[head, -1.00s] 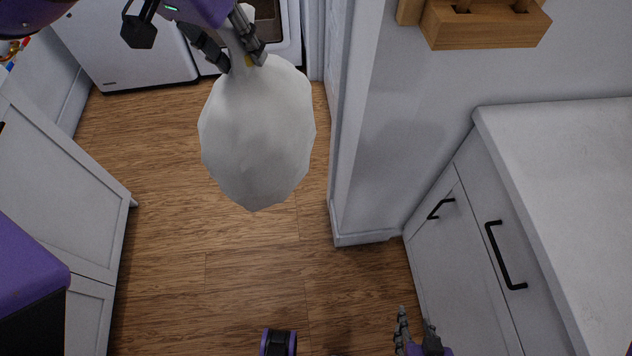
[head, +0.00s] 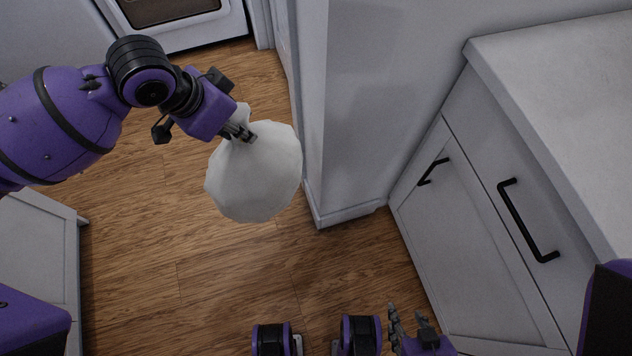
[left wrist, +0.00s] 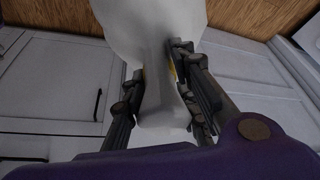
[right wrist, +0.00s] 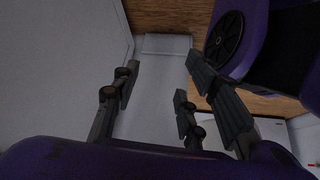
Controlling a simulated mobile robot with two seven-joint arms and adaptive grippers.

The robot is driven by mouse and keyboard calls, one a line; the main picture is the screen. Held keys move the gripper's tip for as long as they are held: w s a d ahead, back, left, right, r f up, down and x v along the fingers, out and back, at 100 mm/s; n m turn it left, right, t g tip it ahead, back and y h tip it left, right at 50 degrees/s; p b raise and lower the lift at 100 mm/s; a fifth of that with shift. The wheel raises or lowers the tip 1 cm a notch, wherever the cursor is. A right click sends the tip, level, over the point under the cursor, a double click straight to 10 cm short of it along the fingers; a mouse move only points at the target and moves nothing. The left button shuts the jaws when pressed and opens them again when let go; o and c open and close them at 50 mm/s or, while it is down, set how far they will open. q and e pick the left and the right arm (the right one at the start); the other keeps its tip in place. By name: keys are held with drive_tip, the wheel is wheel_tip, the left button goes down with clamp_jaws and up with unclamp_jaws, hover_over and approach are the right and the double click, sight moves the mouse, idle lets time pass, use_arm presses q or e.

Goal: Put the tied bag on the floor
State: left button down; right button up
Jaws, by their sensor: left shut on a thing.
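The tied bag (head: 256,175) is white and full, and hangs from my left gripper (head: 239,132) in the head view. My left gripper is shut on the bag's gathered neck. In the left wrist view, the fingers (left wrist: 158,92) pinch the neck from both sides, with a bit of yellow showing there; the bag's body (left wrist: 150,35) fills the top middle. The wooden floor (head: 215,285) shows below and around the bag; the gap between them is hard to judge. My right gripper (head: 410,330) is low at the bottom of the head view. In the right wrist view its fingers (right wrist: 150,102) are apart and empty.
A white wall corner (head: 330,120) stands just right of the bag. A white cabinet with black handles (head: 470,210) is on the right, another cabinet (head: 38,245) at the left. A white appliance (head: 185,22) is at the back. Floor between them is clear.

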use_arm(q)
drive_tip(key=s+f+m+b, duration=0.1)
drive_tip(key=s+f+b, duration=0.1)
drive_tip(key=f, duration=0.8)
drive_tip(key=s+f+m+g+b, duration=0.1)
drive_tip(key=f+b, duration=0.3)
drive_tip(key=f, duration=0.6)
drive_tip(key=s+f+m+h+b, duration=0.1)
drive_tip(key=s+f+m+b, duration=0.2)
drive_tip(key=f, duration=0.7)
drive_tip(key=shift+s+d+f+g+b, duration=0.15)
drive_tip(key=shift+s+f+g+b, duration=0.1)
drive_tip(key=shift+s+g+b, duration=0.2)
drive_tip(key=shift+f, duration=0.3)
drive_tip(key=shift+w+f+b, duration=0.25)
drive_tip(key=shift+w+b, duration=0.05)
drive_tip(key=shift+w, duration=0.05)
drive_tip(key=w+a+f+b, duration=0.2)
drive_tip(key=w+f+b, duration=0.5)
drive_tip(key=w+f, duration=0.5)
drive_tip(key=shift+w+a+f+b, duration=0.2)
drive_tip(key=shift+w+a+b, duration=0.2)
drive_tip(key=shift+w, duration=0.15)
use_arm(e)
wheel_tip(320, 180, down, 18)
drive_tip(key=g, duration=0.1)
drive_tip(key=shift+s, duration=0.45)
use_arm(q)
drive_tip(key=shift+f, duration=0.15)
